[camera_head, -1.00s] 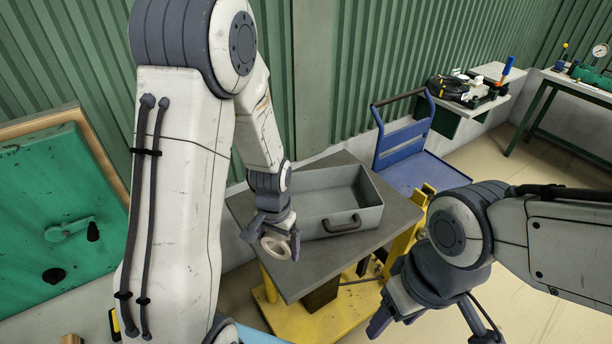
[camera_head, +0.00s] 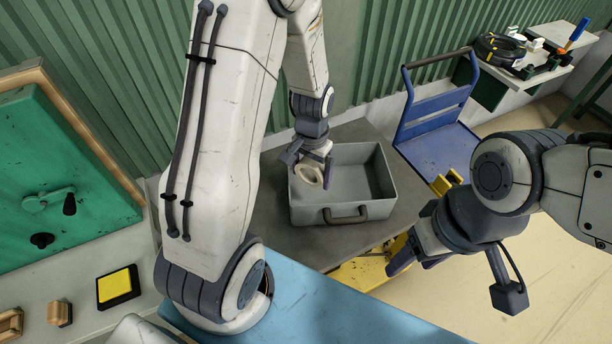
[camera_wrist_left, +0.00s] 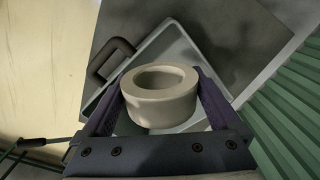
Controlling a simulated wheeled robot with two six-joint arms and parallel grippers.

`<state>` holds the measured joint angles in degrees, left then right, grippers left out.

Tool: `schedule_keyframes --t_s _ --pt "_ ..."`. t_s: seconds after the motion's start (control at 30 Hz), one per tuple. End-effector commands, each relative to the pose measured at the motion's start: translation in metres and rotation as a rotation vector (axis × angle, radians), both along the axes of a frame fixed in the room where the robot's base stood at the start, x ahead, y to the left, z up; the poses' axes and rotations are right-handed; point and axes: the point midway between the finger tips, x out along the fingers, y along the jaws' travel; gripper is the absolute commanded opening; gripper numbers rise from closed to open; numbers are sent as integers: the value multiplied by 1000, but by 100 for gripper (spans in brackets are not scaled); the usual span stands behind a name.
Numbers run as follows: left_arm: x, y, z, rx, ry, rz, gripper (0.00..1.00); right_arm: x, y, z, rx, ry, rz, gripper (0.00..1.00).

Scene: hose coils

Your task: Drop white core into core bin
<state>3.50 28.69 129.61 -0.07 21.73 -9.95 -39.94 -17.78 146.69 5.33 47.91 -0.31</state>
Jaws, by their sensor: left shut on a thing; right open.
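The white core (camera_head: 309,174) is a short off-white ring. My left gripper (camera_head: 311,173) is shut on it; the core also shows between the two fingers in the left wrist view (camera_wrist_left: 159,97). The core bin is a grey open-topped box (camera_head: 374,209) with a dark handle on its near side. In the head view the core appears over the bin's left part, and in the wrist view the bin lies behind and below it. The visible part of the bin's floor looks empty. My right gripper (camera_head: 452,277) is open and empty, to the right of the bin.
The bin stands on a dark grey table (camera_head: 275,215) with a yellow base. A blue cart (camera_head: 440,140) is behind it to the right. A blue surface (camera_head: 330,310) lies in front. A green panel (camera_head: 60,180) leans at left.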

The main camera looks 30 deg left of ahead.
Motion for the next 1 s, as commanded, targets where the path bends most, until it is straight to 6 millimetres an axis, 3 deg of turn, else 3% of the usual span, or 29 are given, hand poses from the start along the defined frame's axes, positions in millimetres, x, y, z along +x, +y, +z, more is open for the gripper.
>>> schedule_keyframes --t_s 0.23,0.5,1.0 --pt "33 -13 -12 0 -1 -5 38 0 0 -8 0 0 -1 62" --pt "56 -21 -33 0 0 -5 38 0 0 -21 0 0 -4 62" --pt "65 -24 -41 0 1 -5 38 0 0 -25 0 0 -4 62"
